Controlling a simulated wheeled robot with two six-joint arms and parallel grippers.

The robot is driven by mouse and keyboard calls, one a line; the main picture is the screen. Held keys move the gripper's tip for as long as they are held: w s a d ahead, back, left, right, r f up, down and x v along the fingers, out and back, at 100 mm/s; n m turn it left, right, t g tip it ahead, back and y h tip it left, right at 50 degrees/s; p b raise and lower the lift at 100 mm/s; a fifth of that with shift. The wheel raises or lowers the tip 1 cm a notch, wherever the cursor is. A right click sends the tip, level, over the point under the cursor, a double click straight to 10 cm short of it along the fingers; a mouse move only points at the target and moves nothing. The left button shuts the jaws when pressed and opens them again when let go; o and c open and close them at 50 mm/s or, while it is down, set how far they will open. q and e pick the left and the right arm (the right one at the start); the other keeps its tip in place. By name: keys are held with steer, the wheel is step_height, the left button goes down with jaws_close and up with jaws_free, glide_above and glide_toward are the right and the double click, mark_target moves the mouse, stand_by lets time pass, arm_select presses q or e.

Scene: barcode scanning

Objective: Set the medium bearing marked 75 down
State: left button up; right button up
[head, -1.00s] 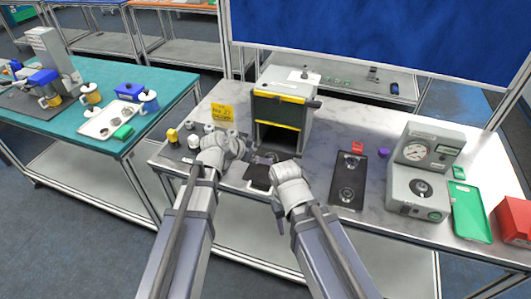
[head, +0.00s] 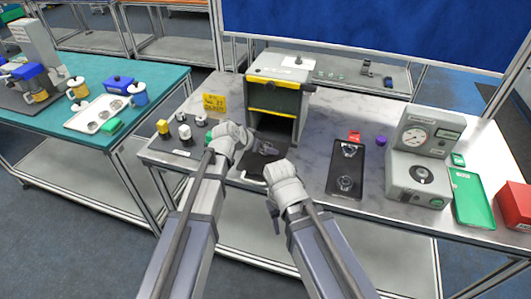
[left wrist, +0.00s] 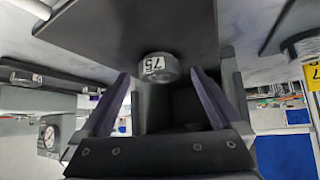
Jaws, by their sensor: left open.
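The medium bearing (left wrist: 160,67), a grey ring with the number 75 on its face, shows in the left wrist view, where it meets the dark plate (left wrist: 130,25). My left gripper (left wrist: 160,92) is open, with one finger on each side of the bearing and a visible gap to both. In the head view my left gripper (head: 260,138) is at the front of the scanner opening, above the dark plate (head: 258,168); I cannot make out the bearing there. My right gripper (head: 271,207) hangs by the table's front edge, its jaws too small to read.
The box-shaped scanner (head: 278,98) stands behind the plate. A dark tray (head: 347,167) with two ring-shaped parts lies to the right, then a gauge device (head: 421,160), a green tray (head: 470,195) and a red bin (head: 514,203). Several small parts and a yellow sign (head: 214,102) are left.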

arm_select(q)
steer(key=shift+c, duration=0.5)
jaws_close()
stand_by(0.3)
